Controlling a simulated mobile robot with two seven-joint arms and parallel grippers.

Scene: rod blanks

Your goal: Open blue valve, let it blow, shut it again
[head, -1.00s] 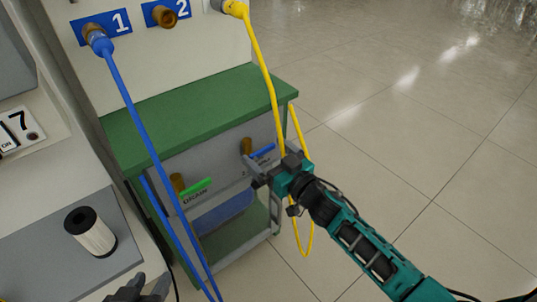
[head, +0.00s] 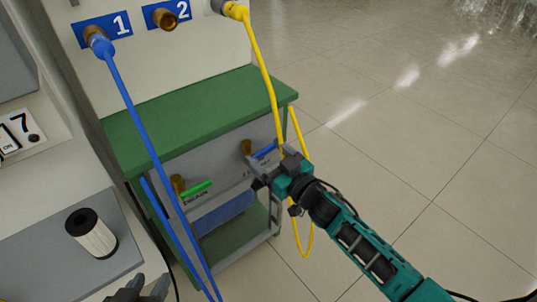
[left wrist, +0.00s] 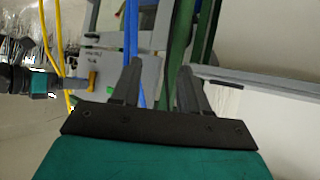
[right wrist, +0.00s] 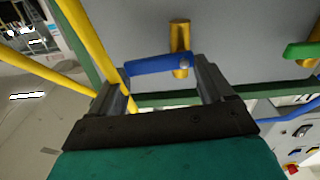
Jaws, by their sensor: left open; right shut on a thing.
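The blue valve handle (head: 264,151) is on the grey panel under the green bench top, beside a brass valve body (head: 246,147). In the right wrist view the blue handle (right wrist: 157,64) lies crosswise to the brass body (right wrist: 180,40). My right gripper (head: 258,170) is at this handle; the right wrist view shows its fingers (right wrist: 165,82) at the two ends of the handle, shut on it. My left gripper (head: 140,290) is open and empty at the bottom of the head view, away from the valves; its spread fingers (left wrist: 155,85) show in the left wrist view.
A green-handled valve (head: 196,187) sits left of the blue one. A yellow hose (head: 268,80) hangs close to my right gripper. A blue hose (head: 135,110) runs from port 1 past the panel. A white filter with a black cap (head: 92,234) stands on the grey surface at left.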

